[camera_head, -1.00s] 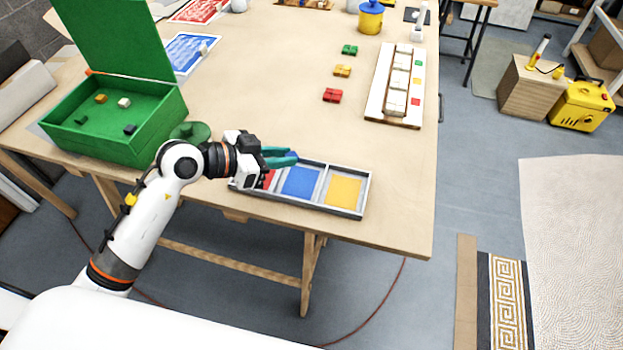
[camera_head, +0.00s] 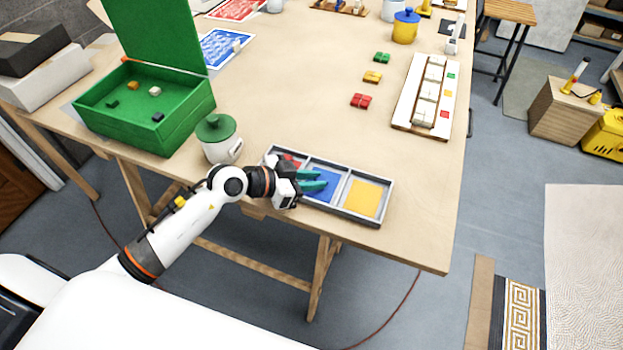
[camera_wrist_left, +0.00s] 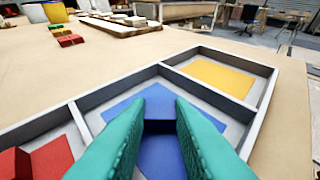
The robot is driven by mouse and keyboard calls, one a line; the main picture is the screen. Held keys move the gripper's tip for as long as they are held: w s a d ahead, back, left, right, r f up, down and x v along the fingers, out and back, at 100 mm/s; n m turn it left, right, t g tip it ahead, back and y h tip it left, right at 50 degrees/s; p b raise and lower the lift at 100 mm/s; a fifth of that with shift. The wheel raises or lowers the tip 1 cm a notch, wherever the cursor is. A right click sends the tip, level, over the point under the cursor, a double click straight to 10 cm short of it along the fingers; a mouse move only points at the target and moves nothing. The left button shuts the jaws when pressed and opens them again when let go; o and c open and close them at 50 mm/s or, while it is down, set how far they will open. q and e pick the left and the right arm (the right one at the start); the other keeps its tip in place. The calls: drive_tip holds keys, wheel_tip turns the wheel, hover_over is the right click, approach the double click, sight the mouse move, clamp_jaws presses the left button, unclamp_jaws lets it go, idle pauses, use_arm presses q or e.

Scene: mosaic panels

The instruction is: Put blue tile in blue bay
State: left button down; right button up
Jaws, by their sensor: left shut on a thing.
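My left gripper (camera_head: 324,180) is over the middle, blue bay (camera_head: 325,194) of the grey three-bay tray (camera_head: 387,206). Its teal fingers (camera_wrist_left: 165,102) are shut on the blue tile (camera_wrist_left: 160,127), which shows between them in the left wrist view. In the head view the fingers hide the tile. The blue floor patch (camera_wrist_left: 118,108) of the bay lies beneath and around the fingertips. I cannot tell whether the tile touches the bay floor. The right gripper is out of view.
The yellow bay (camera_head: 363,199) is empty, to the right. A red piece (camera_wrist_left: 10,164) sits in the red bay at left. A white jar with green lid (camera_head: 218,140) and a green box (camera_head: 150,115) stand left. Red pieces (camera_head: 361,100) lie beyond.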

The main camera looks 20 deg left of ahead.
use_arm(q)
drive_tip(key=shift+f, duration=0.1)
drive_tip(key=c, duration=1.5)
unclamp_jaws()
drive_tip(key=shift+c, duration=0.2)
drive_tip(key=v, duration=1.2)
